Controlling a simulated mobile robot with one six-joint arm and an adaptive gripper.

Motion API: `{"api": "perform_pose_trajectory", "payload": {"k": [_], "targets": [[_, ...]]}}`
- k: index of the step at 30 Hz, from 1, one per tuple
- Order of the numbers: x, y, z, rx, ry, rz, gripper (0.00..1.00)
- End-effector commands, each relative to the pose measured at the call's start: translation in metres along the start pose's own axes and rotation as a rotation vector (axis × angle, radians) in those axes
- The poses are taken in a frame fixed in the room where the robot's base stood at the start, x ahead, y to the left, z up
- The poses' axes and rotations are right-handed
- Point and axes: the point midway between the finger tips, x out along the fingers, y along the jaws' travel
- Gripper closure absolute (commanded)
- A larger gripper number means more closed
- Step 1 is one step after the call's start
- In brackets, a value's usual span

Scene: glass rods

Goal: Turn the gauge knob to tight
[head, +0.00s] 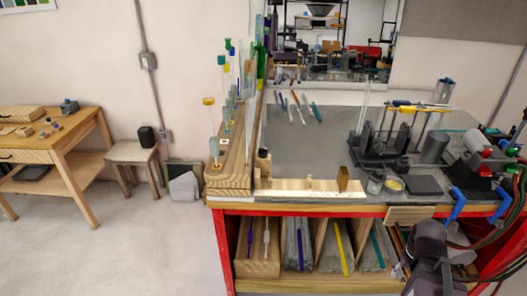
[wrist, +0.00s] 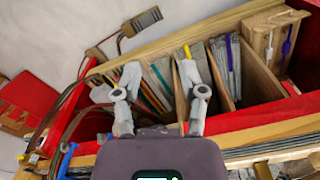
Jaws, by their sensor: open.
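A pale wooden strip with a white scale, which looks like the gauge (head: 300,190), lies along the front edge of the bench in the head view. An upright brown block (head: 343,179) stands near its right end, and a small dark piece stands near its left end. I cannot tell which small part is the knob or how it is set. My gripper (wrist: 158,68) is open and empty in the wrist view, its fingers spread in front of the shelf under the bench. The gauge is not clearly seen in the wrist view.
The bench's red frame (head: 300,211) holds bins of glass rods below. A wooden rack (head: 230,180) of upright capped rods stands left of the gauge. A dish (head: 391,185), a burner stand and hoses crowd the right. The grey bench top (head: 300,150) is mostly clear mid-bench.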

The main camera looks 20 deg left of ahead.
Motion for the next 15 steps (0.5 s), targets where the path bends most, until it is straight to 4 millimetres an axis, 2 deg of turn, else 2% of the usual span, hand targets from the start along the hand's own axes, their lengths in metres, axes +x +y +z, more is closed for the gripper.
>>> {"api": "perform_pose_trajectory", "payload": {"k": [1,3,4,8,11,15], "targets": [[-0.003,-0.002,-0.003,-0.012,0.004,-0.002,0.76],[-0.006,-0.008,-0.008,-0.04,0.012,-0.008,0.97],[-0.009,-0.011,-0.011,-0.058,0.017,-0.011,1.0],[-0.022,-0.033,-0.03,-0.172,0.05,-0.03,1.0],[-0.037,-0.058,-0.049,-0.299,0.089,-0.05,1.0],[-0.06,-0.103,-0.078,-0.509,0.157,-0.078,1.0]]}}
